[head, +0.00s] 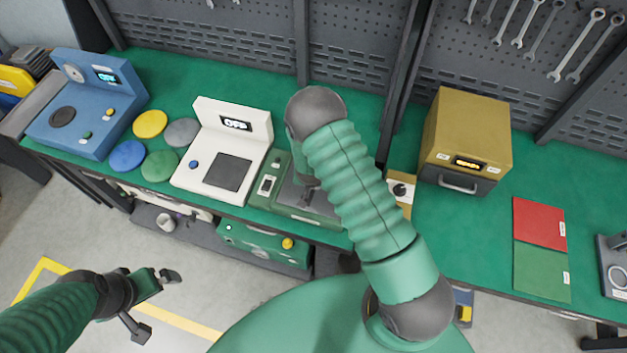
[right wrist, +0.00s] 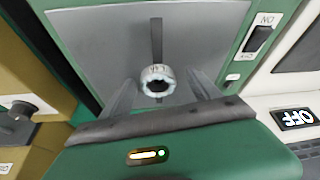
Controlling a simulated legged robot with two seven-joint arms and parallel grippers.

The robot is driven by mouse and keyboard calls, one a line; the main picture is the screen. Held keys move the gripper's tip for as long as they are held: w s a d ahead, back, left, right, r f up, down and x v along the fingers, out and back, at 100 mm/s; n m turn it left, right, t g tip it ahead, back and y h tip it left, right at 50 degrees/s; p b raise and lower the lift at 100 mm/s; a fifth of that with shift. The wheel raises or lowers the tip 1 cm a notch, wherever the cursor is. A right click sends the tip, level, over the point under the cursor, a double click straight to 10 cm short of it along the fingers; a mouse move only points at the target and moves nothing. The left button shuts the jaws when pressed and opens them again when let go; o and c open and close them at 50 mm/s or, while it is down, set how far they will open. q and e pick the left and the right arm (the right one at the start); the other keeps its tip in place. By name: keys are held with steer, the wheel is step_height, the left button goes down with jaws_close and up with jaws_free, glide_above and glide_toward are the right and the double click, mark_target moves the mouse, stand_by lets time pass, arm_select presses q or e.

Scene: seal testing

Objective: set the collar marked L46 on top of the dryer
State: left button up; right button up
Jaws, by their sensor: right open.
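A small grey metal collar (right wrist: 156,82) shows in the right wrist view over the grey plate of a green machine. Its side carries small lettering, too small to read surely. My right gripper (right wrist: 162,90) is open, with one finger on each side of the collar; I cannot tell whether they touch it. In the head view my right arm hides most of this area. A tan box (head: 466,140) with a lit display and a front handle, possibly the dryer, stands right of my arm; its top is bare. My left gripper (head: 152,303) is open and empty, off the bench.
The green machine (head: 270,188) sits beside a white device (head: 222,155) reading OFF. A blue device (head: 85,105) and several coloured discs (head: 150,124) are farther left. A small tan unit with a knob (head: 401,190) stands near the tan box. Red and green mats (head: 540,222) lie right.

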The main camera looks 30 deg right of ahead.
arm_select(q)
steer(key=shift+s+d+f+b, duration=0.15)
steer(key=shift+d+f+b, duration=0.05)
steer(key=shift+f+b, duration=0.25)
arm_select(e)
steer(key=s+a+r+n+y, duration=0.1)
steer(key=s+a+r+n, duration=0.1)
steer(key=s+r, duration=0.3)
steer(key=s+a+r+n+y, duration=0.1)
steer(key=s+a+r+n, duration=0.2)
steer(key=r, duration=0.7)
steer(key=s+a+r+n+g, duration=0.1)
steer(key=s+a+r+n, duration=0.1)
steer(key=s+a+r, duration=0.3)
step_height(320, 180, up, 4)
steer(key=s, duration=0.2)
steer(key=shift+s+a+f+n+y, duration=0.15)
steer(key=shift+s+n+y, duration=0.15)
steer(key=shift+y, duration=0.1)
steer(key=shift+w, duration=0.15)
